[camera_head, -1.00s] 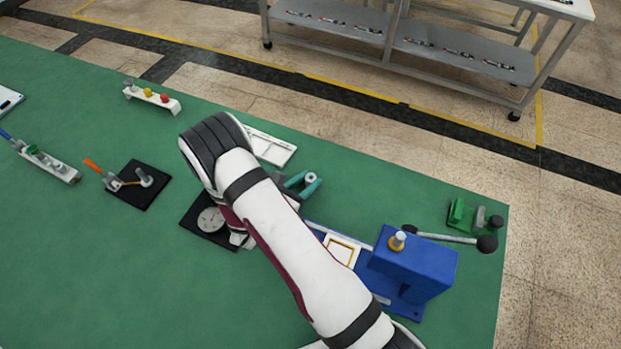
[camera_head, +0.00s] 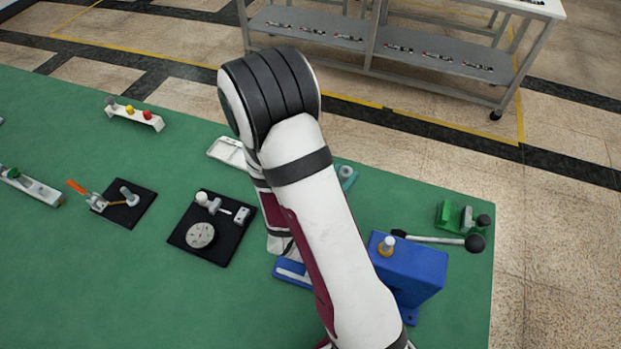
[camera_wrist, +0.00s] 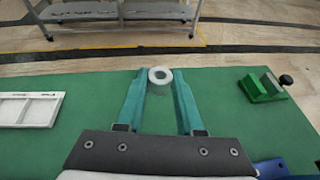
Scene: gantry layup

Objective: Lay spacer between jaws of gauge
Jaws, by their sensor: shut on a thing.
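The spacer (camera_wrist: 160,86), a pale grey ring, sits between the teal fingertips of my gripper (camera_wrist: 159,78) in the wrist view. The gripper is shut on it and holds it over the green table.
A white tray (camera_head: 228,152) lies behind the gauge. A blue press (camera_head: 410,268) with a lever stands right of my arm. A green vise (camera_head: 462,216) is near the right edge. A clamp on a black plate (camera_head: 127,206) lies left. Green table between them is clear.

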